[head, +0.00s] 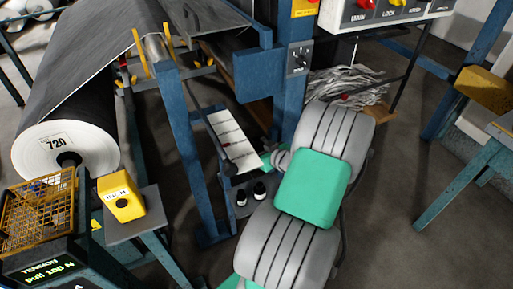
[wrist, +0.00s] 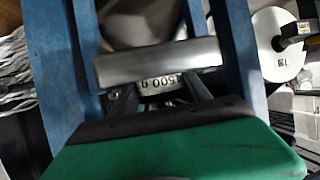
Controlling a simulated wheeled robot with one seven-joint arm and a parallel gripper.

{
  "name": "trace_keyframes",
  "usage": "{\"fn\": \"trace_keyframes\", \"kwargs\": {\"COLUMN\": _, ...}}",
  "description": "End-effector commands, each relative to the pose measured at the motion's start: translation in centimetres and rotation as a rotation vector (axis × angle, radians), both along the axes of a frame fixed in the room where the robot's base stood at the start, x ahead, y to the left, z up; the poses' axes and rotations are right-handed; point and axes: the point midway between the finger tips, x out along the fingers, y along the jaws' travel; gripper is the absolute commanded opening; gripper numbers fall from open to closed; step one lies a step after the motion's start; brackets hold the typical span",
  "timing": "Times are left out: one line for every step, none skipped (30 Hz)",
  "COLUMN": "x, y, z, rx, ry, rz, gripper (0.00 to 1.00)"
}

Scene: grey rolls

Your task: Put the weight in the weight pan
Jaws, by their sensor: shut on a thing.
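In the wrist view my gripper (wrist: 163,92) has its two dark fingers closed on the weight (wrist: 160,84), a pale metal piece whose label reads like "600 g" upside down. A smooth grey bar (wrist: 157,62) lies just beyond the label; I cannot tell whether it belongs to the weight. In the head view my green and grey arm covers most of the gripper and the weight. I cannot pick out the weight pan for sure; a blurred brownish-grey surface (wrist: 140,22) shows beyond the bar, between blue posts.
Blue frame posts (head: 183,140) stand close around my arm. Two small black-topped pieces (head: 251,193) sit on a low shelf left of it. A large roll (head: 35,158) marked 720, a yellow box (head: 121,198) and a tension display (head: 48,270) are at left.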

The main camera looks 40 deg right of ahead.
Motion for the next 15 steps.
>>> {"fn": "trace_keyframes", "kwargs": {"x": 0.13, "y": -0.15, "z": 0.13, "rx": -0.005, "ry": -0.007, "rz": 0.000, "gripper": 0.00}}
{"fn": "trace_keyframes", "kwargs": {"x": 0.12, "y": -0.16, "z": 0.08, "rx": -0.005, "ry": -0.007, "rz": 0.000, "gripper": 0.00}}
{"fn": "trace_keyframes", "kwargs": {"x": -0.02, "y": 0.00, "z": -0.19, "rx": 0.000, "ry": 0.000, "rz": 0.000, "gripper": 0.59}}
{"fn": "trace_keyframes", "kwargs": {"x": -0.01, "y": 0.00, "z": -0.18, "rx": 0.000, "ry": 0.001, "rz": 0.000, "gripper": 0.61}}
{"fn": "trace_keyframes", "kwargs": {"x": -0.01, "y": 0.00, "z": -0.18, "rx": 0.000, "ry": 0.001, "rz": 0.000, "gripper": 0.64}}
{"fn": "trace_keyframes", "kwargs": {"x": -0.02, "y": 0.00, "z": -0.18, "rx": 0.000, "ry": 0.001, "rz": 0.000, "gripper": 0.65}}
{"fn": "trace_keyframes", "kwargs": {"x": -0.02, "y": 0.00, "z": -0.17, "rx": 0.001, "ry": 0.001, "rz": 0.000, "gripper": 0.65}}
{"fn": "trace_keyframes", "kwargs": {"x": -0.02, "y": 0.00, "z": -0.17, "rx": 0.000, "ry": 0.001, "rz": 0.000, "gripper": 0.65}}
{"fn": "trace_keyframes", "kwargs": {"x": -0.02, "y": 0.00, "z": -0.17, "rx": 0.000, "ry": 0.001, "rz": 0.000, "gripper": 0.65}}
{"fn": "trace_keyframes", "kwargs": {"x": -0.02, "y": 0.00, "z": -0.17, "rx": 0.001, "ry": 0.001, "rz": 0.000, "gripper": 0.65}}
{"fn": "trace_keyframes", "kwargs": {"x": -0.02, "y": 0.00, "z": -0.17, "rx": 0.001, "ry": 0.001, "rz": 0.000, "gripper": 0.65}}
{"fn": "trace_keyframes", "kwargs": {"x": -0.01, "y": 0.00, "z": -0.12, "rx": 0.000, "ry": 0.000, "rz": 0.000, "gripper": 0.65}}
{"fn": "trace_keyframes", "kwargs": {"x": -0.01, "y": 0.00, "z": 0.00, "rx": 0.001, "ry": 0.000, "rz": 0.000, "gripper": 0.65}}
{"fn": "trace_keyframes", "kwargs": {"x": -0.01, "y": -0.01, "z": 0.19, "rx": 0.000, "ry": 0.000, "rz": 0.000, "gripper": 0.65}}
{"fn": "trace_keyframes", "kwargs": {"x": -0.21, "y": -0.04, "z": 0.34, "rx": 0.000, "ry": 0.000, "rz": -0.001, "gripper": 0.65}}
